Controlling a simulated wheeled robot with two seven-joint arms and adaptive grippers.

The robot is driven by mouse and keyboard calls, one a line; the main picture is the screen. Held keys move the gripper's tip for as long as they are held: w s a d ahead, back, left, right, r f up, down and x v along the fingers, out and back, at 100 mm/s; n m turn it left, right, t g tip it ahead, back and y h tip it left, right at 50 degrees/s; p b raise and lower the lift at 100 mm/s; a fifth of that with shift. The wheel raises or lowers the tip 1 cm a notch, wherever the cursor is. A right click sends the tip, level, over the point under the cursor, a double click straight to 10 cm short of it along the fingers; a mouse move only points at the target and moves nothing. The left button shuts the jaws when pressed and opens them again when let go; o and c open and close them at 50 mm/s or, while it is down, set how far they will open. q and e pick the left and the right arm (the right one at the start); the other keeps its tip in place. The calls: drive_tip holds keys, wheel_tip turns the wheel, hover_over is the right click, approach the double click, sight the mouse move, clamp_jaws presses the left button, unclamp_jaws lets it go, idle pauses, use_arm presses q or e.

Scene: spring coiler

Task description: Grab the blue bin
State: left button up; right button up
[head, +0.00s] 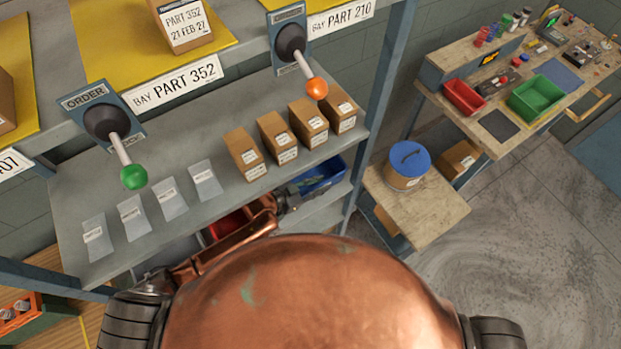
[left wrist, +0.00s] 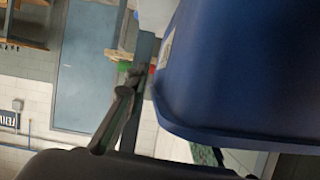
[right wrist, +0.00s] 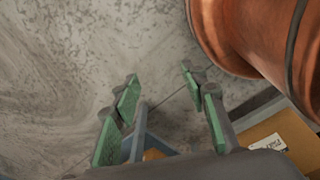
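The blue bin (head: 323,176) sits on the lower shelf at the right end of the rack, below the small cartons. My left gripper (head: 298,192) reaches under the upper shelf and is at the bin's near left side. In the left wrist view the blue bin (left wrist: 245,75) fills the upper right, very close. One dark finger shows left of the bin, and a green pad shows below its edge; the rest is hidden. The fingers look apart, and I cannot tell whether they touch the bin. My right gripper (right wrist: 160,98) is open and empty above the grey floor.
A red bin (head: 228,224) is on the lower shelf, left of my left gripper. Several small cartons (head: 277,138) and flat bags stand on the shelf above. A tub with a blue lid (head: 408,160) stands on a low table at right. Open floor lies beyond.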

use_arm(q)
drive_tip(key=shift+w+d+f, duration=0.25)
drive_tip(key=shift+w+d, duration=0.1)
drive_tip(key=shift+d, duration=0.1)
drive_tip(key=shift+r, duration=0.1)
clamp_jaws()
idle(0.3)
